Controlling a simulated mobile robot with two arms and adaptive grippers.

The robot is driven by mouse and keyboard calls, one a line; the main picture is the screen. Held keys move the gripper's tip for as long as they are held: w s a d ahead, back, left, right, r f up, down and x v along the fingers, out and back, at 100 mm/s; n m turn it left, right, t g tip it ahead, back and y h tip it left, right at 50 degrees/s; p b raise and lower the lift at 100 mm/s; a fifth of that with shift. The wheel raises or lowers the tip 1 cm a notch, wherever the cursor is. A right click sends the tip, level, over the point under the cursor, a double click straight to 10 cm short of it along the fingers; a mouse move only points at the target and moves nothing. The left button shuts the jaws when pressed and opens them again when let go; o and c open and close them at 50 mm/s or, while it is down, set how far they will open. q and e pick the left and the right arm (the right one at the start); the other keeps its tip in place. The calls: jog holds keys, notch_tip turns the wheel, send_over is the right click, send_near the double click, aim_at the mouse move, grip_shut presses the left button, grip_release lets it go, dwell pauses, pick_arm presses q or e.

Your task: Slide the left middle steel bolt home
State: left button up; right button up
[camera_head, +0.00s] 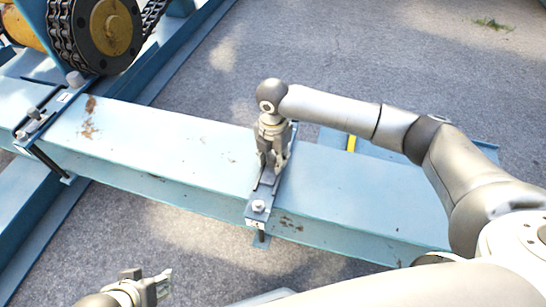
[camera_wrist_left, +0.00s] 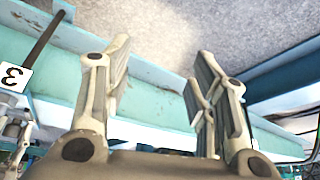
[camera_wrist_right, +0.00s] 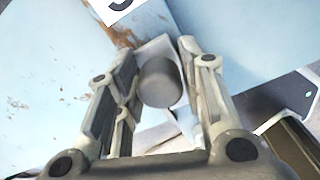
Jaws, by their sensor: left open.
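A blue beam (camera_head: 160,140) carries two dark bolt brackets. The left bracket (camera_head: 38,122) has grey bolt parts (camera_head: 33,113) on it. The middle bracket (camera_head: 262,203) has a light round bolt head (camera_head: 258,206) near the beam's front edge. My right gripper (camera_head: 270,178) points down at the middle bracket. In the right wrist view, its fingers (camera_wrist_right: 160,65) close in around a grey cylindrical bolt knob (camera_wrist_right: 160,82); the contact is partly hidden. My left gripper (camera_head: 165,280) is open and empty, low in front of the beam; its spread fingers show in the left wrist view (camera_wrist_left: 160,55).
A chain and sprocket (camera_head: 105,27) stand at the upper left beside a blue frame. A white number label (camera_wrist_left: 14,77) shows in the left wrist view, another (camera_wrist_right: 112,8) in the right.

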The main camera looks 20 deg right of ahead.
aim_at(267, 182)
grip_shut()
jog(key=shift+s+a+r+p, duration=0.1)
jog(key=shift+s+r+p, duration=0.1)
jog(key=shift+p, duration=0.2)
jog(key=s+a+p, duration=0.1)
jog(key=p, duration=0.2)
jog(key=shift+s+a, duration=0.1)
jog(key=shift+s, duration=0.3)
jog(key=s+p, duration=0.1)
jog(key=s+a+p, duration=0.1)
jog(key=p, duration=0.1)
jog(key=shift+s+a+f, duration=0.1)
jog(key=shift+a+f, duration=0.05)
jog(key=shift+a, duration=0.15)
pick_arm(q)
notch_tip(267, 182, down, 14)
jog(key=s+g, duration=0.1)
jog(key=g, duration=0.1)
jog(key=shift+s, duration=0.2)
pick_arm(e)
jog(key=shift+s+f, duration=0.1)
jog(key=shift+s, duration=0.05)
pick_arm(q)
jog(key=shift+a+f, duration=0.1)
pick_arm(e)
jog(key=shift+a, duration=0.1)
